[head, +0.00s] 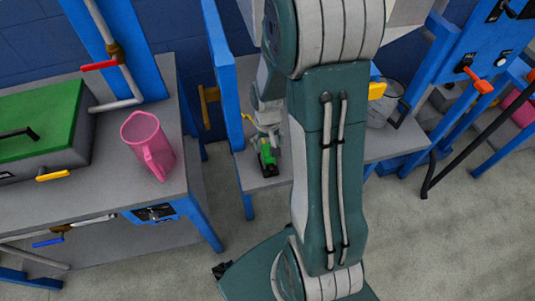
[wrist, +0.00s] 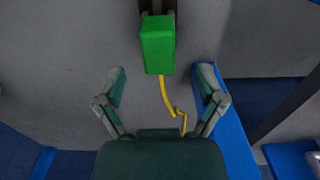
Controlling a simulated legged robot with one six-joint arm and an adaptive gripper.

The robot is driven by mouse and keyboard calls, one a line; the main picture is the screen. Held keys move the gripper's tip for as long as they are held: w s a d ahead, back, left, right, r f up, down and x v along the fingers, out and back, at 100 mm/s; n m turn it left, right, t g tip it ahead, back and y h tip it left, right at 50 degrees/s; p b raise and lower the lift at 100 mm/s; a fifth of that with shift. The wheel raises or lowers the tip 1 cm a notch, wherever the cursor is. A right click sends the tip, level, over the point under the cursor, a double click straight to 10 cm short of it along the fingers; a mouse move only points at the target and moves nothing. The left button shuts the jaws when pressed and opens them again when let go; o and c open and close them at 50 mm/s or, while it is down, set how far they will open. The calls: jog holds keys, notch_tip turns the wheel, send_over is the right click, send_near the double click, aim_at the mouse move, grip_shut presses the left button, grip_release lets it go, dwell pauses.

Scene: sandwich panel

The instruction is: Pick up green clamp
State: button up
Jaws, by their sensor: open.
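The green clamp (wrist: 158,46) shows in the wrist view at the top centre, as a bright green block with grey metal parts behind it, over a grey surface. A thin yellow piece (wrist: 168,97) runs from it towards my gripper. My gripper (wrist: 160,90) is open, with one finger on each side and nothing between the tips but the yellow piece. The green block lies just beyond the fingertips. In the head view the clamp (head: 267,157) sits on the grey bench, with my gripper close above it; my arm partly hides the area.
The grey bench (head: 256,177) has a blue upright panel (head: 222,70) on its left, close to my gripper. A pink jug (head: 148,146) stands on the left table beside a green-topped box (head: 40,125). A clear bucket (head: 385,105) stands right of my arm.

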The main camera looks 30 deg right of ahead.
aim_at(268, 149)
notch_tip(268, 149, down, 6)
jog(key=shift+d+r, duration=0.1)
dwell(0.4)
grip_shut()
